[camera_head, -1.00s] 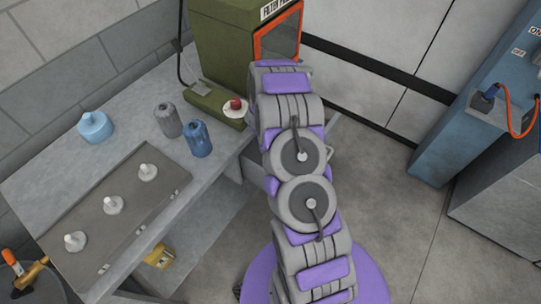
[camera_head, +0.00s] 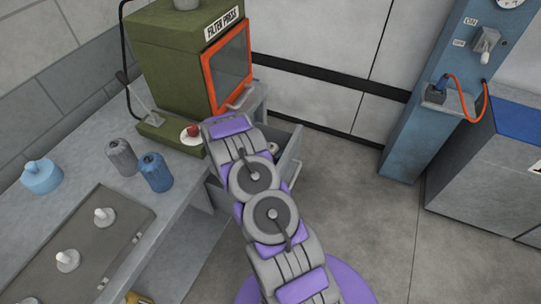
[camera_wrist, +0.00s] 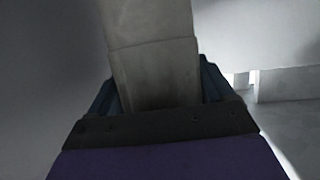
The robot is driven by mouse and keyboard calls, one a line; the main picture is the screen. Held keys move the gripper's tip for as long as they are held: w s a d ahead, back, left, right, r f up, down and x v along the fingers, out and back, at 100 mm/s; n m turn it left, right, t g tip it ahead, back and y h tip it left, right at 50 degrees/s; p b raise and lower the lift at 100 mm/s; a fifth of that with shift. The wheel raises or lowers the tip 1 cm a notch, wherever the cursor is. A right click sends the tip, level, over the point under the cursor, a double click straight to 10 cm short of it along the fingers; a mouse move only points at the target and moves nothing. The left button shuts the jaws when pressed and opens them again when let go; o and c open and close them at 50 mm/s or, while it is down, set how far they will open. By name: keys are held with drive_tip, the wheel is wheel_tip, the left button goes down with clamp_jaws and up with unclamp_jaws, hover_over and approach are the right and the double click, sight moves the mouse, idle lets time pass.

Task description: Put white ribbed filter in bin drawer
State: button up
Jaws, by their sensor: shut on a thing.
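In the wrist view, my gripper (camera_wrist: 160,110) is shut on a pale grey, block-like thing (camera_wrist: 152,55) with a seam across it. Dark blue edges show on both sides of it. The view is dim, and I cannot tell whether this is the white ribbed filter. In the head view, my arm hides my gripper, beyond the bench's right end. The grey drawer (camera_head: 290,160) under the filter press stands open there, partly hidden by my arm. A small pale thing (camera_head: 275,148) shows inside it, too little to identify.
The green filter press (camera_head: 180,60) stands on the bench. A light blue container (camera_head: 42,177), a grey canister (camera_head: 122,157) and a blue canister (camera_head: 157,172) stand on the bench, near a dark mat (camera_head: 100,250) with white knobs.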

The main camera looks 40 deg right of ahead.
drive_tip(key=shift+f, duration=0.8)
drive_tip(key=shift+w+f, duration=0.1)
drive_tip(key=shift+a, duration=0.25)
drive_tip(key=shift+d+f, duration=0.15)
drive_tip(key=shift+f, duration=0.35)
drive_tip(key=o, duration=1.4)
drive_tip(key=shift+r, duration=0.15)
drive_tip(key=shift+r, duration=0.3)
drive_tip(key=p+v, duration=0.1)
drive_tip(key=v, duration=0.7)
drive_tip(key=shift+d+r+p, duration=0.1)
drive_tip(key=shift+r+p, duration=0.05)
drive_tip(key=shift+p, duration=0.2)
